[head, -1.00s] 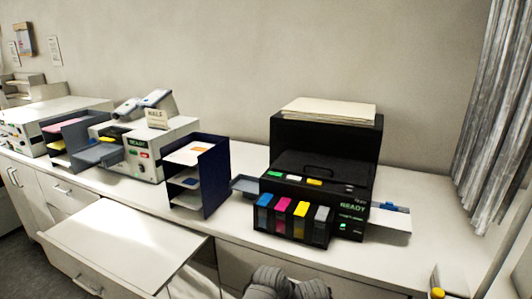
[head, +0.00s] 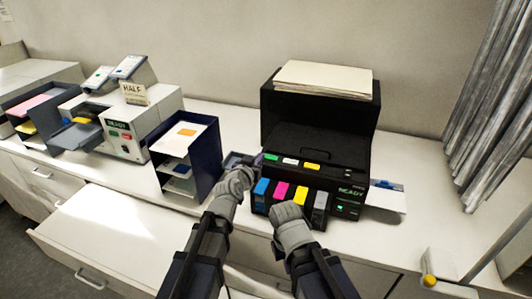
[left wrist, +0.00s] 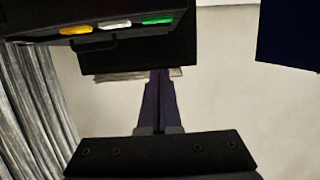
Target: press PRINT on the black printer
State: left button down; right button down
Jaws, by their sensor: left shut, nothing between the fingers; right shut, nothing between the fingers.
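The black printer (head: 318,135) stands on the counter with a green button (head: 271,157), a white button (head: 290,161) and a yellow button (head: 312,166) on its front ledge. A READY display (head: 351,190) is at its right, with a small green light (head: 345,207) below. No PRINT lettering is readable. My left gripper (head: 250,162) is just left of the printer's front, its tips hard to make out. In the left wrist view its fingers (left wrist: 160,95) are shut and empty, close to the printer. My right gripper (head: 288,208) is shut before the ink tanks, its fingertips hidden.
Coloured ink tanks (head: 301,194) sit at the printer's front. A dark blue paper rack (head: 205,155) stands left of my left gripper. A white READY machine (head: 150,115) is farther left. A paper tray (head: 386,198) juts out right. An open drawer (head: 110,230) is below.

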pick_arm(q)
jog(key=b, duration=0.3)
send_over(268, 163)
notch_tip(268, 163, down, 3)
jog(key=shift+r, duration=0.15)
notch_tip(268, 163, down, 2)
jog(key=shift+f+b, duration=0.25)
jog(key=shift+b, duration=0.75)
jog(key=shift+f+b, duration=0.7)
jog(key=shift+b, duration=0.05)
